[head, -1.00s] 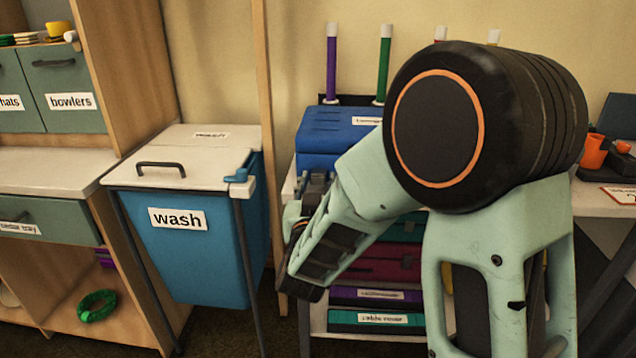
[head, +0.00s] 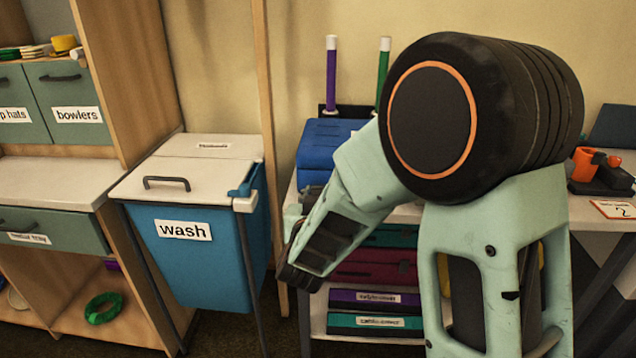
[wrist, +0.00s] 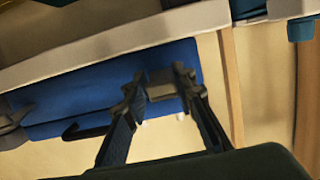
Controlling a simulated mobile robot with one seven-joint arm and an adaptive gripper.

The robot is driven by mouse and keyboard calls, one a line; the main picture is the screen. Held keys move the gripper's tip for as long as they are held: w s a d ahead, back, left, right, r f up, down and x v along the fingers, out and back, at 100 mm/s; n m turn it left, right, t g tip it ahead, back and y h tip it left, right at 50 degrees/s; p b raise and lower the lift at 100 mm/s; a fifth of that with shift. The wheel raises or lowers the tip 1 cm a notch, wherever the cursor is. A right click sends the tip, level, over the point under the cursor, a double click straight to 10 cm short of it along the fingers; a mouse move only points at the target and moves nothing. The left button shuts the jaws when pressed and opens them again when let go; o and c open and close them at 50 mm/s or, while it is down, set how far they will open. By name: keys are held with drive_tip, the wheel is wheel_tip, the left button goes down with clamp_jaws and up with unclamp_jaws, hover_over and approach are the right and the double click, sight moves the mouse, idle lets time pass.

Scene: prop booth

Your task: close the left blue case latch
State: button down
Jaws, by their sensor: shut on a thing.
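The blue case (head: 325,140) sits on top of a shelf rack, behind my arm. Its front is mostly hidden in the head view. In the wrist view the blue case (wrist: 75,95) appears turned over, with a dark handle (wrist: 88,131). A small grey-tan latch (wrist: 160,90) is at the case end near the wooden post, which is the left end in the head view. My gripper (wrist: 159,84) has a finger on each side of this latch and is shut on it.
A blue wash bin (head: 205,255) with a pale lid stands left of the rack, beside a wooden post (head: 268,130). Purple and teal cases (head: 345,300) lie on the lower shelves. An orange item (head: 585,163) is on the right table.

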sight(319, 184)
drive_tip(key=shift+w+r+g+p, duration=0.1)
drive_tip(key=shift+r+g+p, duration=0.75)
drive_tip(key=shift+p, duration=2.5)
drive_tip(key=shift+w+r+g+p, duration=0.1)
drive_tip(key=shift+r+g+p, duration=0.35)
drive_tip(key=shift+g+p, duration=1.85)
drive_tip(key=w+r+g+p, duration=0.1)
drive_tip(key=p, duration=1.5)
drive_tip(key=shift+g, duration=0.35)
drive_tip(key=g+p, duration=0.1)
drive_tip(key=p, duration=0.1)
drive_tip(key=g+p, duration=0.1)
drive_tip(key=p, duration=0.1)
drive_tip(key=shift+w+r+p, duration=0.15)
drive_tip(key=shift+w+p, duration=0.2)
drive_tip(key=shift+w+d+r+g+p, duration=0.1)
drive_tip(key=shift+w+g+p, duration=0.2)
drive_tip(key=shift+g, duration=0.25)
drive_tip(key=shift+w+g+p, duration=0.15)
drive_tip(key=shift+g+p, duration=0.2)
drive_tip(key=shift+g, duration=0.2)
drive_tip(key=shift+w+g+y, duration=0.1)
drive_tip(key=shift+g+y, duration=0.2)
drive_tip(key=shift+g, duration=0.1)
drive_tip(key=c, duration=1.6)
unclamp_jaws()
drive_tip(key=shift+r, duration=0.15)
